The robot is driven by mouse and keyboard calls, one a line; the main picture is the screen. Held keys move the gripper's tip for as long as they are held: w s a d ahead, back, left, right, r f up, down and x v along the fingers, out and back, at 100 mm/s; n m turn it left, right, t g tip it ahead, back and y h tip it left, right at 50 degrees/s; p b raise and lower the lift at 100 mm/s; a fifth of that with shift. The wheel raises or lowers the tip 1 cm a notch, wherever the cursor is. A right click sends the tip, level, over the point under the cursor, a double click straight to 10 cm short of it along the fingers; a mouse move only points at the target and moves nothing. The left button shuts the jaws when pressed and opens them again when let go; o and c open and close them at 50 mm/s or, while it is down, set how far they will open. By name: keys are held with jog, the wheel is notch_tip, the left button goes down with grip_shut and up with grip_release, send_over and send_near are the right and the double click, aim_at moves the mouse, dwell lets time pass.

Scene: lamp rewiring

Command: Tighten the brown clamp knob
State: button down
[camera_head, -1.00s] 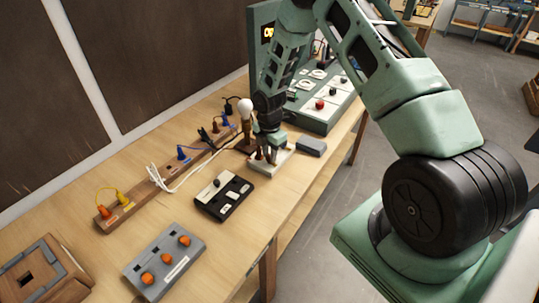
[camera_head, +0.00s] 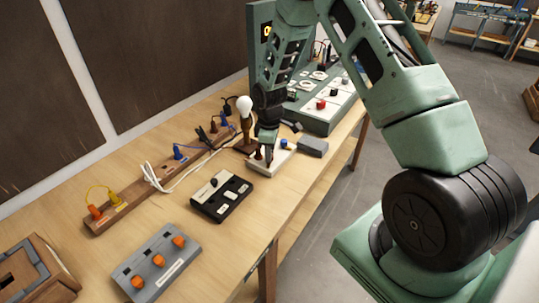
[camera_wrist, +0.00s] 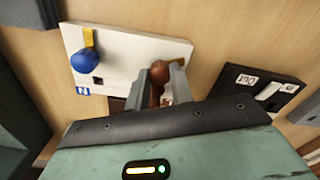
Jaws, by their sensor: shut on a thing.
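The white terminal block (camera_wrist: 125,50) has a blue knob (camera_wrist: 85,60) and a brown clamp knob (camera_wrist: 160,72). My gripper (camera_wrist: 159,84) is shut on the brown knob, with one finger on each side of it. The fingers partly hide the knob and that edge of the block. In the head view, the white block (camera_head: 283,160) lies on the bench below my gripper (camera_head: 264,154), and the blue knob (camera_head: 284,143) shows to the right of the fingers.
A lamp with a white bulb (camera_head: 244,104) stands just behind and left of the block. A black switch box (camera_head: 221,196) is at front left, and a grey block (camera_head: 314,147) is at right. White cable (camera_head: 170,180) and a wooden strip (camera_head: 130,199) lie farther left.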

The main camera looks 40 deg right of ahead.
jog(key=m+b, duration=0.2)
jog(key=m, duration=0.4)
jog(key=shift+m, duration=0.3)
jog(key=m+b, duration=0.1)
jog(key=m, duration=0.5)
jog(key=shift+w+r, duration=0.1)
jog(key=m, duration=0.5)
jog(key=shift+m, duration=0.3)
jog(key=shift+m+p, duration=0.5)
jog(key=shift+m, duration=1.8)
jog(key=c, duration=1.5)
grip_release()
